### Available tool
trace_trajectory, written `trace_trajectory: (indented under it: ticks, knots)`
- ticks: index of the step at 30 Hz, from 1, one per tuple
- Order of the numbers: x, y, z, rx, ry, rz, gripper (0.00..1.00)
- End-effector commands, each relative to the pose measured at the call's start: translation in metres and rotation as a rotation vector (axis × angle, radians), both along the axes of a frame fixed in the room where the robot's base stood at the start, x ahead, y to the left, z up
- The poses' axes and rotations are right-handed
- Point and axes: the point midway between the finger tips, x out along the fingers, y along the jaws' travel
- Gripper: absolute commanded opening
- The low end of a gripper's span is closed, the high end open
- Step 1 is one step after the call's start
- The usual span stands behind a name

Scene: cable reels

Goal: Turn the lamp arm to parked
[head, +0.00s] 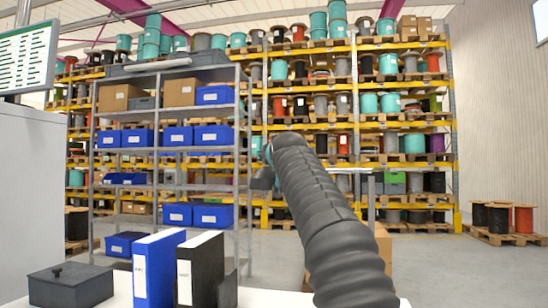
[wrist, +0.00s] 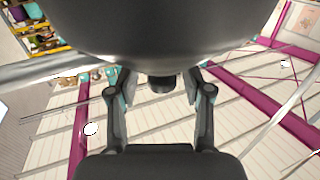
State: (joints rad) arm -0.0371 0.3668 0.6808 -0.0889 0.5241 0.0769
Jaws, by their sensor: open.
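No lamp arm stands out clearly in either view, and no parked mark is readable. A pale tube-like bar (head: 150,66) is at the top of the grey shelf in the head view; I cannot tell if it belongs to the lamp. My gripper (wrist: 160,95) shows in the wrist view with its two fingers spread apart and nothing seen held. A large dark rounded body (wrist: 160,35) fills the top of that view, with a short black stub below it; I cannot tell what it is. In the head view my dark ribbed arm hides much around the gripper.
A grey shelf (head: 92,180) with blue bins stands ahead on the left. Blue (head: 154,270) and black binders (head: 203,270) and a dark lidded box (head: 70,286) are on the near white surface. Tall yellow racks of reels stand behind. Open floor lies to the right.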

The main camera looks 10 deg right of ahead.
Motion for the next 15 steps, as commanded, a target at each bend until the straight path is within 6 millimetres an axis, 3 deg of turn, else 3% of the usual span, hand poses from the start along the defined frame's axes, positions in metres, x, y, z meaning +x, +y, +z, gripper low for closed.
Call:
trace_trajectory:
  ticks: [8, 15]
  knots:
    - [-0.016, 0.0, 0.001, 0.0, -0.001, 0.0, 0.5]
    - [-0.047, 0.0, 0.001, 0.001, 0.0, 0.0, 0.5]
